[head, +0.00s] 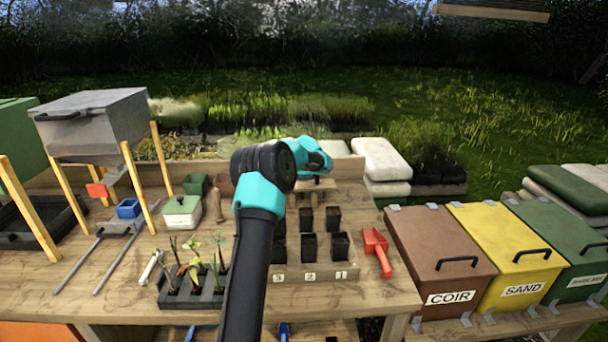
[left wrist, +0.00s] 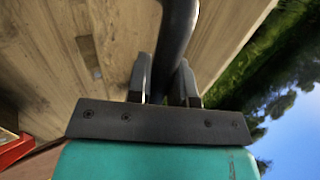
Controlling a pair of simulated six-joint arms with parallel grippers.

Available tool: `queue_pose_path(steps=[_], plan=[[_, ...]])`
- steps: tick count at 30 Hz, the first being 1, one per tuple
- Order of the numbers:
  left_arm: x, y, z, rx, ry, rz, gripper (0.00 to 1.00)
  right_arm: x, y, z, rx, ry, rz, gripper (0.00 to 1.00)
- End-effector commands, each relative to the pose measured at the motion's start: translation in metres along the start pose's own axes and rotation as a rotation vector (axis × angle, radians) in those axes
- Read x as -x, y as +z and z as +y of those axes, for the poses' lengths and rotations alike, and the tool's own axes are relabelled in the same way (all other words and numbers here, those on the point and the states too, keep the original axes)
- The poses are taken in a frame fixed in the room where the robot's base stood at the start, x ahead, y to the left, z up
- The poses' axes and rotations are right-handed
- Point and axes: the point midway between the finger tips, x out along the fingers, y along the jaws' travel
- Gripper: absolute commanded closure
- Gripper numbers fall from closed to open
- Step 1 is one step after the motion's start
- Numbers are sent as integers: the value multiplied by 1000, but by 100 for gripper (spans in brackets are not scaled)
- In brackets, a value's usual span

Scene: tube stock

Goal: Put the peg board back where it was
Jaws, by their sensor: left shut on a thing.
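My left gripper (left wrist: 167,92) is shut on a dark, curved handle-like bar (left wrist: 176,40) in the left wrist view. A wooden surface lies behind the bar; I cannot tell whether it is the peg board or the bench. In the head view my left arm rises through the middle and its teal wrist hides most of the gripper. A small brown wooden piece (head: 318,184) shows just under the wrist, near the bench's back board; it may be part of the peg board. My right gripper is in neither view.
On the bench (head: 400,290), a tray of black pots (head: 333,219) stands beside my arm, with a red scoop (head: 377,252) to its right. A seedling tray (head: 190,290) and a grey hopper (head: 95,125) stand left. Coir (head: 440,250), sand (head: 505,250) and green bins stand right.

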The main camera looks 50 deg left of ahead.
Motion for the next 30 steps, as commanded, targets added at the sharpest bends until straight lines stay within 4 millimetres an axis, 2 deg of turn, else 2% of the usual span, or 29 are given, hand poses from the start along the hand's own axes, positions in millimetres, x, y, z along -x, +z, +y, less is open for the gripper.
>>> queue_pose_path(steps=[6, 7, 15, 25, 30], plan=[[-2, 0, 1, 0, -2, 1, 100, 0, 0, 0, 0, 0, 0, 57], [-2, 0, 2, 0, 0, 0, 78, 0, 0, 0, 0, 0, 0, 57], [-2, 0, 2, 0, 0, 0, 54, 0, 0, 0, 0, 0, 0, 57], [1, 0, -1, 0, -1, 0, 54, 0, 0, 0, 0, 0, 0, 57], [16, 0, -6, 0, -2, 1, 54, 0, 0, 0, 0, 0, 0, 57]])
